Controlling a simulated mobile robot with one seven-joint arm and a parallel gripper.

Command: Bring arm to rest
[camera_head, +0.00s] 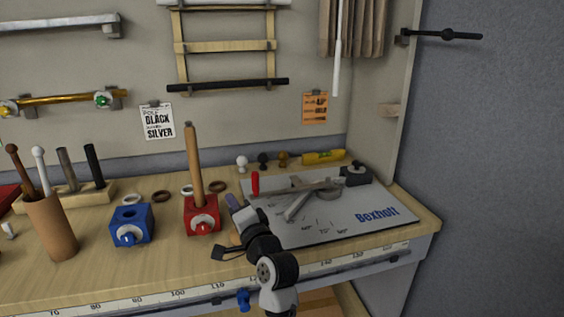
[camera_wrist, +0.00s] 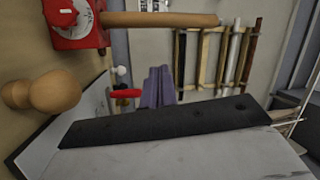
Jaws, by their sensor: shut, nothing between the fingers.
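My gripper (camera_head: 234,201) is at the end of my arm, which reaches in from the bottom of the head view. Its purple-grey fingers also show in the wrist view (camera_wrist: 158,86), close together with nothing held. It is above the table's front, between the red block and the grey Bexholt board. The red block (camera_head: 202,216), with a wooden rod (camera_head: 194,165) upright in it, is left of the gripper. In the wrist view the red block (camera_wrist: 75,24) is at the top left. My forearm hides part of the board's left front.
The grey board (camera_head: 350,227) carries metal tools and a red-handled piece (camera_head: 255,184). A blue block (camera_head: 132,226) and a brown cup (camera_head: 50,228) with sticks stand left. A wooden knob (camera_wrist: 42,92) is close to the wrist camera. A measuring strip (camera_head: 165,296) runs along the table's front edge.

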